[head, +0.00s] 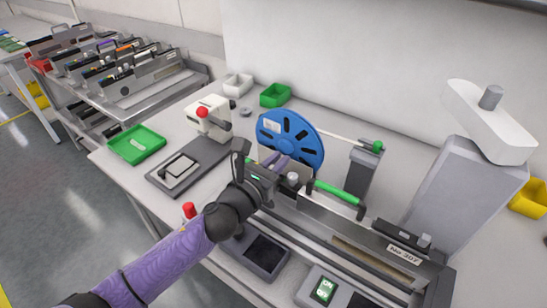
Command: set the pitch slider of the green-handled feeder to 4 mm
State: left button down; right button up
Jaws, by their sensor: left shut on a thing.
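The green-handled feeder (318,209) sits on the bench, with its green handle (337,192) on top and a blue reel (291,143) at its far left end. My left gripper (268,172) reaches in from the lower left to the feeder's left part, just in front of the reel. It is shut on a small part of the feeder. The gripper hides that part, so I cannot make out the pitch slider or its scale marks. A pale round knob (293,179) shows just right of the fingers. My right gripper is not in view.
A white device with a red knob (208,117) stands left of the reel. A grey column (462,195) and a "No 307" plate (404,254) are at right. A red-capped bottle (189,210) stands near my arm.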

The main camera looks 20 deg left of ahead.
pick_arm(q)
jog(key=c, duration=0.6)
grip_release()
jog(key=shift+c, duration=0.2)
jog(key=v, duration=1)
